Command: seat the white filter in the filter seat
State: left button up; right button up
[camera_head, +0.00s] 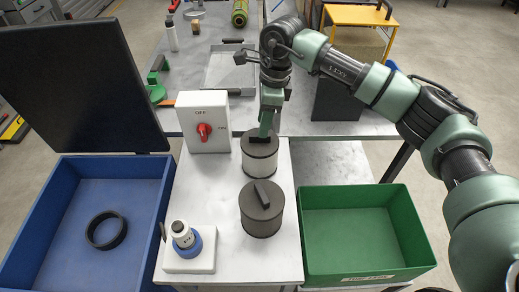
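The white filter (259,168), a pale cylinder with a dark cap and base, stands upright on the white tabletop behind a greyer filter (262,221). My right gripper (265,135) points down at the white filter's cap, its fingers at the handle. Whether they are closed on the handle cannot be seen. A black ring (92,236), which looks like the filter seat, lies on the floor of the blue box (167,193) at left; its middle is empty. The box's dark lid (80,85) is raised. My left gripper is not in view.
A switch box (190,136) marked OFF with a red knob stands left of the white filter. A white block with a blue-collared part (190,262) stands at front left. An empty green bin (350,270) is at right. A cluttered bench is behind.

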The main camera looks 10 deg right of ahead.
aim_at(260, 151)
jog(key=f, duration=0.1)
jog(key=f+p, duration=0.1)
jog(key=f, duration=0.2)
jog(key=shift+a+p, duration=0.3)
jog(key=shift+a, duration=0.05)
jog(key=shift+f, duration=0.1)
jog(key=c, duration=0.7)
grip_shut()
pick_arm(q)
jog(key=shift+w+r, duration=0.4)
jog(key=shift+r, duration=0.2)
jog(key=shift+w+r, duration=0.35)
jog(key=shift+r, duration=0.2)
